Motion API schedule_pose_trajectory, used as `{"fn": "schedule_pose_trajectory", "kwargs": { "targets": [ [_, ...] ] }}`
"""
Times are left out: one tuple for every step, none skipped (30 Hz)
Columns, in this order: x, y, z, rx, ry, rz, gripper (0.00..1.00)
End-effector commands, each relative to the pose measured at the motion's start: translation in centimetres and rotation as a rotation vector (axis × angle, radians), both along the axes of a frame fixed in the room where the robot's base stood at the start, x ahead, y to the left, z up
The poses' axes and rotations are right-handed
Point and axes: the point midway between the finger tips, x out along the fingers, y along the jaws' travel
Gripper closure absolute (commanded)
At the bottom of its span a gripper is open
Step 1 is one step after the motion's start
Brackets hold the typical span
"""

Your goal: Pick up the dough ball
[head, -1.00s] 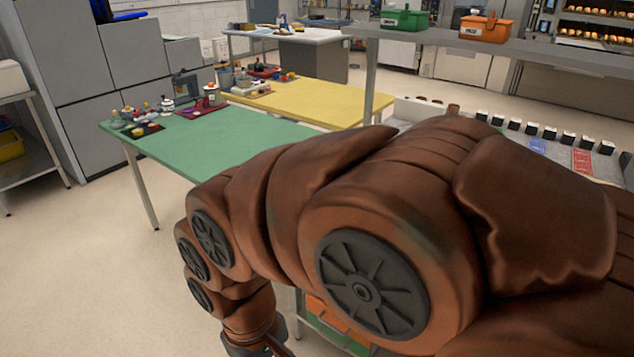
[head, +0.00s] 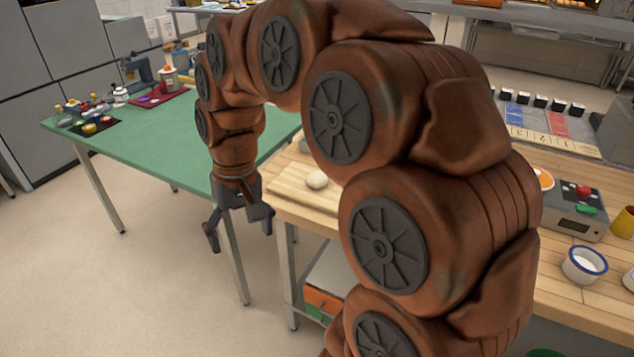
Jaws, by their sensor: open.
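In the head view, a pale round dough ball (head: 317,181) rests on a light wooden board (head: 290,186) on the wooden worktable. The board lies near the table's left end, and part of it is hidden behind my arm. My gripper (head: 238,240) hangs at the end of my brown arm, pointing down. Its fingers are spread and nothing is between them. It is off the left edge of the worktable, to the left of the dough ball and apart from it.
A green table (head: 160,150) with jars and small trays stands behind on the left. On the worktable, a scale (head: 570,212) and a white bowl with a blue rim (head: 584,265) are at the right. An orange bin (head: 322,301) sits on the shelf below. My arm hides the table's middle.

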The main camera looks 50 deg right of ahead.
Motion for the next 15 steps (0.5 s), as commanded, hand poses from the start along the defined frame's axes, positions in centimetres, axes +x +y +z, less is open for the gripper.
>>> {"fn": "schedule_pose_trajectory", "kwargs": {
  "targets": [
    [1.7, -1.3, 0.0, 0.009, -0.010, -0.035, 0.13],
    [2.6, -2.1, 0.1, 0.014, -0.017, -0.055, 0.13],
    [3.7, -3.1, 0.1, 0.021, -0.021, -0.081, 0.13],
    [4.5, -4.0, 0.2, 0.024, -0.030, -0.101, 0.13],
    [5.3, -4.9, 0.4, 0.027, -0.037, -0.124, 0.13],
    [6.3, -6.1, 0.3, 0.032, -0.041, -0.153, 0.13],
    [7.0, -7.1, 0.3, 0.037, -0.045, -0.176, 0.13],
    [7.6, -8.1, 0.4, 0.041, -0.052, -0.200, 0.13],
    [8.4, -9.4, 0.2, 0.047, -0.056, -0.228, 0.13],
    [9.0, -10.5, 0.1, 0.049, -0.059, -0.252, 0.13],
    [9.6, -11.6, 0.1, 0.052, -0.067, -0.276, 0.13],
    [10.3, -13.1, 0.0, 0.054, -0.072, -0.308, 0.13],
    [10.8, -14.3, -0.2, 0.056, -0.076, -0.334, 0.13],
    [11.2, -15.6, -0.3, 0.057, -0.082, -0.360, 0.13],
    [11.7, -17.2, -0.5, 0.060, -0.087, -0.395, 0.13]
  ]
}}
